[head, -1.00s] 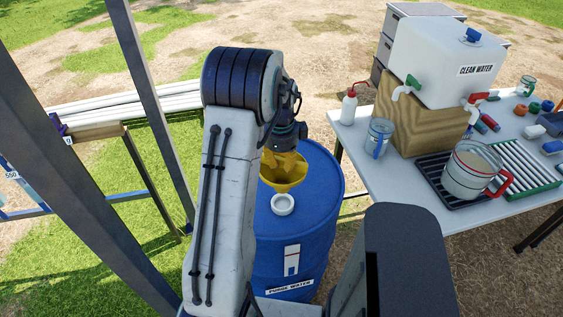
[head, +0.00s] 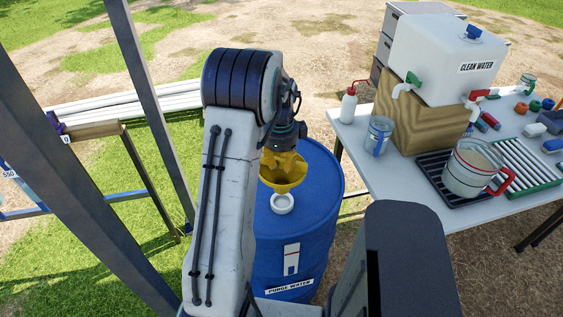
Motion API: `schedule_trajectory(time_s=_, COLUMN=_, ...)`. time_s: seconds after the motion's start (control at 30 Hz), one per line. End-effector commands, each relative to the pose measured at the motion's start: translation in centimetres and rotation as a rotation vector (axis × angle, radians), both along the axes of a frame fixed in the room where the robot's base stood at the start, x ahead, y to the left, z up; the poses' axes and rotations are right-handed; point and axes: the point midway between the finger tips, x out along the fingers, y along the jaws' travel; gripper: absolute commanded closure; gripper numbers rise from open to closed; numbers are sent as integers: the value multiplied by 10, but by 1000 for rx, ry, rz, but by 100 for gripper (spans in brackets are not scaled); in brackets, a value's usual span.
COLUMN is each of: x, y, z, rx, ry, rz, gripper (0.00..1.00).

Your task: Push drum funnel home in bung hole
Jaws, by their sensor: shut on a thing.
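The yellow drum funnel (head: 284,184) is at the top of the blue drum (head: 320,205), which is labelled PURGE WATER. My gripper (head: 284,160) reaches down from the dark wrist and is shut on the funnel. My arm covers the left part of the drum and some of the gripper. The bung hole is hidden under the funnel, so I cannot tell how deep the funnel sits. A white round cap or ring (head: 283,204) lies on the drum top, just in front of the funnel.
To the right, a table (head: 375,188) holds a clean water tank (head: 440,60), a wash bottle (head: 348,106), a beaker (head: 379,136) and a jug (head: 468,172). Grey metal posts (head: 150,100) stand at the left. White pipes (head: 130,105) lie behind them.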

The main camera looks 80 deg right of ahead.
Motion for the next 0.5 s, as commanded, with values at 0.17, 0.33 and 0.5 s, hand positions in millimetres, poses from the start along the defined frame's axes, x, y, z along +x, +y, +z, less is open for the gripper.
schedule_trajectory(time_s=0.17, x=0, y=0, z=-17, rx=-1, ry=0, rz=0, gripper=100)
schedule_trajectory(time_s=0.33, x=0, y=0, z=-30, rx=-1, ry=0, rz=0, gripper=100)
schedule_trajectory(time_s=0.5, x=0, y=0, z=-41, rx=-1, ry=0, rz=0, gripper=100)
